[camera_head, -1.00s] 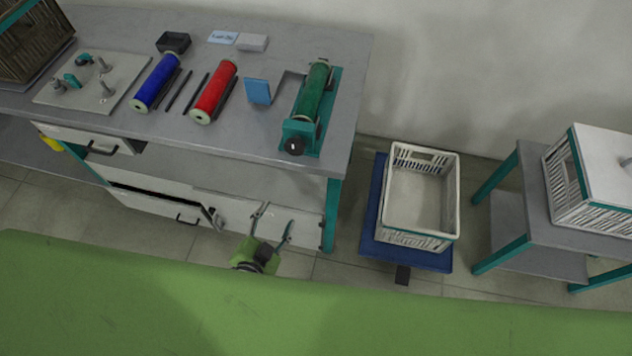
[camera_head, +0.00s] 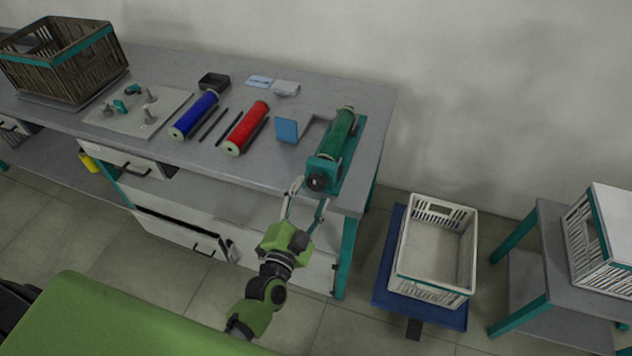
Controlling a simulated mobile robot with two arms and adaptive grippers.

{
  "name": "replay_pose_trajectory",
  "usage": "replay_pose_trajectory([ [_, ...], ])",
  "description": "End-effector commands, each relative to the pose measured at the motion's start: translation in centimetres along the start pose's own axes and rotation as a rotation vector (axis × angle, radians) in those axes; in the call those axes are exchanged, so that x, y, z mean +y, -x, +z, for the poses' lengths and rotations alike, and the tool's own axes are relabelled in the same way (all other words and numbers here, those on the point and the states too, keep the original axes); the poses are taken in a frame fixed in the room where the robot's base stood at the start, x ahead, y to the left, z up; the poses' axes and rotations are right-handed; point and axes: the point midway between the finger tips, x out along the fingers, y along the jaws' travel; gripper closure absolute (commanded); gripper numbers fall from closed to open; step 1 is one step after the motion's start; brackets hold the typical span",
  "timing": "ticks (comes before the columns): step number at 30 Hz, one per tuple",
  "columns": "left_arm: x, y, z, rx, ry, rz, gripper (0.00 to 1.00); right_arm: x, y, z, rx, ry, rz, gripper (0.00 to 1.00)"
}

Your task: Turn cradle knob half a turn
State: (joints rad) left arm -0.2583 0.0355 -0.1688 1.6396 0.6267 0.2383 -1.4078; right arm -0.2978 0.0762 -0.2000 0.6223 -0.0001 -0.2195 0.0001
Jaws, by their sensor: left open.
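The cradle (camera_head: 327,170) is a teal stand near the right end of the grey workbench, with a green bobbin (camera_head: 339,134) lying in it. Its black knob (camera_head: 317,182) faces the bench's front edge. My left gripper (camera_head: 306,198) is open, its two fingers pointing up toward the knob. The fingertips look just in front of and below the knob, one to each side; I cannot tell whether they touch it. Nothing is between the fingers. My right gripper is not in view.
A white crate (camera_head: 402,262) stands on a blue platform right of the bench.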

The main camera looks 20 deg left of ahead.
Motion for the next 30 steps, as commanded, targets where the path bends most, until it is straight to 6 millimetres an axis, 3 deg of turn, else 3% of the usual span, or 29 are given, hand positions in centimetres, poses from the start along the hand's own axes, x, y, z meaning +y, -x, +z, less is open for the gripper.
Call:
replay_pose_trajectory([
  [3,-0.1,-2.1,-0.1,0.002,0.000,-0.001,0.47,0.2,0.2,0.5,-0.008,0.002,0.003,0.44],
  [9,0.1,-4.0,0.0,0.001,0.000,0.001,0.47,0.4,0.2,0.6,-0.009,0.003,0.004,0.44],
  [20,0.1,-4.5,0.0,0.000,-0.001,0.002,0.47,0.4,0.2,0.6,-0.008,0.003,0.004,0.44],
  [21,0.1,-4.5,0.0,0.000,-0.001,0.002,0.50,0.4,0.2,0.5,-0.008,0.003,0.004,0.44],
  [25,0.1,-4.5,0.0,0.000,-0.001,0.002,0.83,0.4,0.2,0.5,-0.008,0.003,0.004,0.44],
  [30,0.1,-4.5,0.0,0.000,0.000,0.002,0.86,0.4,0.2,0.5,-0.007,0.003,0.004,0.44],
])
